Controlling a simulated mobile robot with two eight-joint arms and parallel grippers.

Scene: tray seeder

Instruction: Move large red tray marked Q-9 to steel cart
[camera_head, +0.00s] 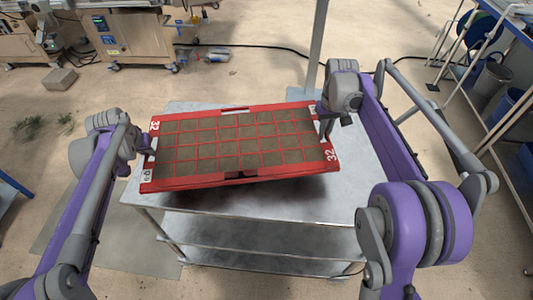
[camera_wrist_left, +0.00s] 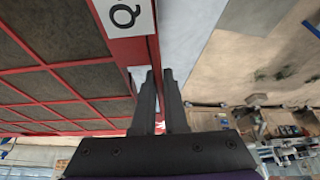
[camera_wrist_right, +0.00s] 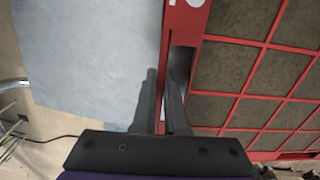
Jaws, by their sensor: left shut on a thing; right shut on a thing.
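The large red tray (camera_head: 237,179) has a grid of soil-filled cells, with "32" in white on two corners. A white label with a "Q" shows on its rim (camera_wrist_left: 128,48) in the left wrist view; the rest of that label is cut off. The tray is over the steel cart (camera_head: 260,204), slightly tilted in the picture, with a shadow beneath its front edge. My left gripper (camera_head: 150,150) is shut on the tray's left rim. My right gripper (camera_head: 323,122) is shut on its right rim. Whether the tray touches the cart top cannot be told.
The cart top is bare around the tray, mostly to the right and front. A pole (camera_head: 317,45) rises behind the cart. Shelving with blue bins (camera_head: 501,106) stands at right.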

